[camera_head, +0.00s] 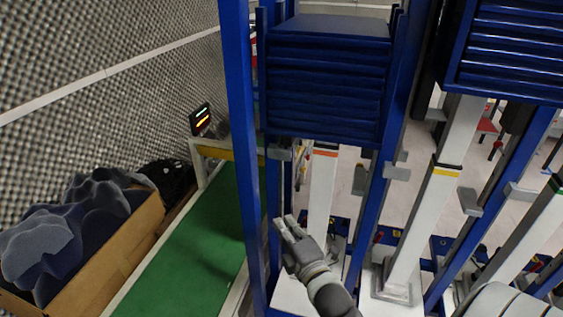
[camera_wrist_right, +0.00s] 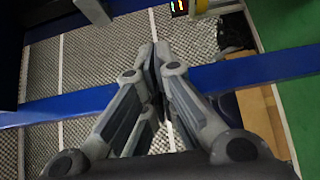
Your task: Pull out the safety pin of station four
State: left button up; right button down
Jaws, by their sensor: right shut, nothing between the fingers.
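My right gripper (camera_head: 287,228) is in front of the blue frame, beside a blue upright post (camera_head: 243,150). Its fingers are shut and empty; they also show closed together in the right wrist view (camera_wrist_right: 155,60), with a blue bar (camera_wrist_right: 255,68) behind them. I cannot make out which station is number four or its safety pin for certain. Small red and yellow parts (camera_head: 378,237) show low between the columns, too small to identify. White columns carry an orange band (camera_head: 325,152) and a yellow band (camera_head: 446,171). My left gripper is not in view.
Stacks of blue plates (camera_head: 325,85) hang in the frame above the gripper. Grey brackets (camera_head: 396,172) stick out from the posts. A green conveyor belt (camera_head: 195,250) and a cardboard box (camera_head: 125,245) of dark foam lie left. A small lit display (camera_head: 201,119) stands behind the belt.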

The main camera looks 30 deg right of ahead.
notch_tip(320, 180, up, 7)
jog(key=n+t+h, duration=0.1)
pick_arm(q)
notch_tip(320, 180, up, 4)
jog(key=p, duration=0.4)
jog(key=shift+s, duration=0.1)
pick_arm(e)
jog(key=w+d+r, duration=0.2)
jog(key=w+d, duration=0.4)
jog(key=w, duration=0.5)
jog(key=shift+w+d+b, duration=0.75)
jog(key=shift+w+d, duration=0.85)
jog(key=shift+d, duration=0.2)
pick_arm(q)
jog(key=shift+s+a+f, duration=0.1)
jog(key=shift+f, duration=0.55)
